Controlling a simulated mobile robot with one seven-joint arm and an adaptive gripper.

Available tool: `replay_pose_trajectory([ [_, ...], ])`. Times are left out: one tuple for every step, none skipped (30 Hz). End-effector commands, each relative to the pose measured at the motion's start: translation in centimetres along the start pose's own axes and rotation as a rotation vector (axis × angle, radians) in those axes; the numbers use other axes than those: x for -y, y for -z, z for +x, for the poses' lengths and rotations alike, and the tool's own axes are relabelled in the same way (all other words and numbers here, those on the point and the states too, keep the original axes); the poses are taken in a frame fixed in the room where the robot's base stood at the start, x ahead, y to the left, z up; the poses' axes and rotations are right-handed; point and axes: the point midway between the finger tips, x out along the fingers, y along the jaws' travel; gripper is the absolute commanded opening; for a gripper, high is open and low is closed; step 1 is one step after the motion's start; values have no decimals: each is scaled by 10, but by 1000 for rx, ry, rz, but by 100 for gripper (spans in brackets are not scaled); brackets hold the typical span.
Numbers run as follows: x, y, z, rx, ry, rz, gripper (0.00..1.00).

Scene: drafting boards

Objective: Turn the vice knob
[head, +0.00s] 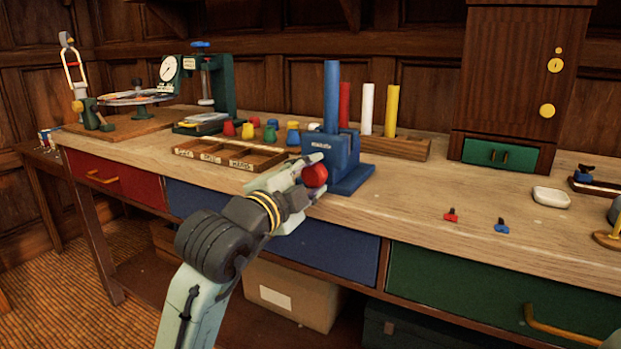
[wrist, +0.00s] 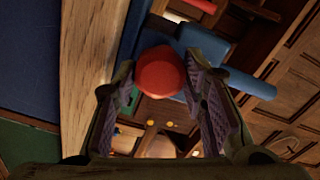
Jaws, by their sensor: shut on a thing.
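The blue vice (head: 347,160) stands near the front edge of the workbench, with a blue upright bar rising from it. Its red knob (head: 315,176) faces the front. My gripper (head: 317,177) reaches up from below and has its fingers on either side of the knob, shut on it. In the wrist view the red knob (wrist: 160,72) sits between the two ridged finger pads (wrist: 165,95), at their far ends. Part of the blue vice (wrist: 205,45) shows behind the knob.
A wooden compartment tray (head: 228,155) lies left of the vice, with several coloured pieces behind it. A rack with red, white and yellow rods (head: 367,108) stands behind. Small red (head: 451,215) and blue (head: 502,225) pieces lie to the right. Drawers line the bench front.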

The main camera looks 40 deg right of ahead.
Motion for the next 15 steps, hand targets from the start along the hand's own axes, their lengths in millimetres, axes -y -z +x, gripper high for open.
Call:
replay_pose_trajectory([
  [-1,0,0,1,-2,-1,11],
  [-1,0,0,1,-2,-1,11],
  [-1,0,0,1,-2,-1,11],
  [-1,0,0,1,-2,-1,40],
  [-1,0,0,1,-2,-1,42],
  [-1,0,0,0,-2,-1,44],
  [-1,0,0,0,-2,-1,46],
  [0,0,0,0,-1,-1,48],
  [0,0,0,0,-1,-1,51],
  [0,0,0,0,-1,-1,53],
  [0,0,0,0,-1,-1,55],
  [0,0,0,0,-1,-1,58],
  [0,0,0,0,-1,-1,59],
  [0,0,0,0,-1,-1,59],
  [0,0,0,0,-1,-1,59],
])
